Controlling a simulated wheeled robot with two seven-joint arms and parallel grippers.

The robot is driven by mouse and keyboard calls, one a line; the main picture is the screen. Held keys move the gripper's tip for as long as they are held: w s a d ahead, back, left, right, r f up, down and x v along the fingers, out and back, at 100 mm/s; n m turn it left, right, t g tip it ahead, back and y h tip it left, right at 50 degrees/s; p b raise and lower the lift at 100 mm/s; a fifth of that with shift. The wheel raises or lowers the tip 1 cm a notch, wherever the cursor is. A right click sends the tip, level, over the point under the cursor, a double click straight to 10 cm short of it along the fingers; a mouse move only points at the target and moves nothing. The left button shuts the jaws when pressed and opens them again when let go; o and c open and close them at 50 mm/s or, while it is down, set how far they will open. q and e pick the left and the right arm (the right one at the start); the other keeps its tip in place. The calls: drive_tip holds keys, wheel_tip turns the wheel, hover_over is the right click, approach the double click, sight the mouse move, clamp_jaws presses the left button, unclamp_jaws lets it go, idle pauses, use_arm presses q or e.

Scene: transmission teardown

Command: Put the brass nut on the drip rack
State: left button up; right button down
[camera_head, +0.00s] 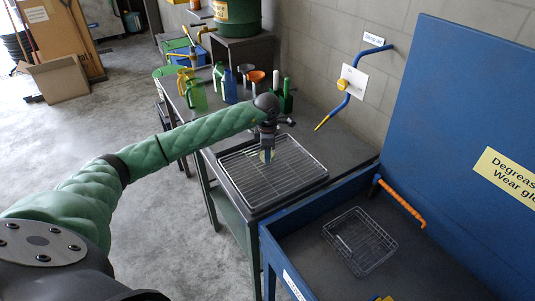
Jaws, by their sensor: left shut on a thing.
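The drip rack (297,181) is a wire grid in a dark shallow tray on the bench in the middle of the view. My left gripper (267,154) points down over the rear left part of the rack. It is shut on the brass nut (265,157), which shows only as a small yellowish patch between the fingers. I cannot tell whether the nut touches the wires. My right gripper is out of view.
A blue degreaser basin with a raised lid (440,130) stands at the right, with a wire basket (360,240) inside. Green jugs (196,95), bottles and an orange funnel (256,77) stand behind the rack. A blue air hose (345,100) hangs on the wall.

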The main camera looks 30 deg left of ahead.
use_arm(q)
drive_tip(key=shift+f, duration=0.3)
drive_tip(key=o, duration=1)
drive_tip(key=shift+o, duration=1.4)
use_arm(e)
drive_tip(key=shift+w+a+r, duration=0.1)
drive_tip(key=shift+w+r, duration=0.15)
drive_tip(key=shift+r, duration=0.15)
